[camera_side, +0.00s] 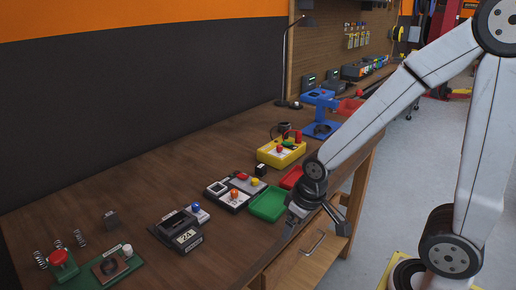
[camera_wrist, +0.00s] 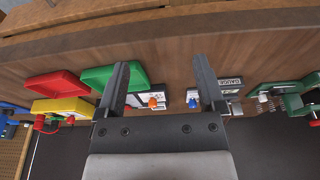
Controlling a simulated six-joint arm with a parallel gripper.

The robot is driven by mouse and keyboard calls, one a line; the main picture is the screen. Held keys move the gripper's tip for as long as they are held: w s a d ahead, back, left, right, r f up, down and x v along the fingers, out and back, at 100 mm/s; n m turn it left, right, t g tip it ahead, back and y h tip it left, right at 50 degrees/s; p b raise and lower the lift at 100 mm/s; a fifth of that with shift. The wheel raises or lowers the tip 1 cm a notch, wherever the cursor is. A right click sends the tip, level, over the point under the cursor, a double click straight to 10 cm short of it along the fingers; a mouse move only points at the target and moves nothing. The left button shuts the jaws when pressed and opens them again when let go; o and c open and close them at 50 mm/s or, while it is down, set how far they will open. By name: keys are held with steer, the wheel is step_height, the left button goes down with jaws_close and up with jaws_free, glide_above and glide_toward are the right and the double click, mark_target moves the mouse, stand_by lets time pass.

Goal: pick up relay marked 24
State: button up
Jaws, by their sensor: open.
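My gripper (camera_side: 318,216) hangs over the front edge of the workbench, just right of the green tray (camera_side: 268,204). In the wrist view its two fingers (camera_wrist: 160,76) are spread wide with nothing between them. No marking 24 is readable in either view. I cannot tell whether either is the relay.
A panel with an orange knob (camera_side: 234,194), a yellow box (camera_side: 281,152), a red tray (camera_side: 291,177) and a blue stand (camera_side: 320,115) line the bench. Springs and a green board (camera_side: 108,268) lie at the near left. Bare wood (camera_side: 150,185) stretches along the wall.

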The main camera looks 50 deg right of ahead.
steer(key=shift+n+g, duration=0.3)
steer(key=shift+g, duration=0.1)
steer(key=w+d, duration=0.5)
steer(key=w, duration=0.2)
steer(key=w+d+r, duration=0.1)
steer(key=w+d, duration=0.3)
steer(key=w, duration=0.4)
steer(key=w+d, duration=0.5)
steer(key=w, duration=0.2)
steer(key=shift+w+d+r, duration=0.15)
steer(key=shift+w+d, duration=0.1)
steer(key=shift+d, duration=0.1)
glide_above(261, 166)
steer(key=s, duration=0.1)
steer(key=shift+s+f+n, duration=0.1)
steer(key=shift+f+n, duration=0.2)
steer(key=shift+f, duration=0.2)
steer(key=shift+f, duration=0.1)
steer(key=shift+w+f, duration=0.2)
steer(key=shift+f, duration=1)
steer(key=shift+f, duration=0.1)
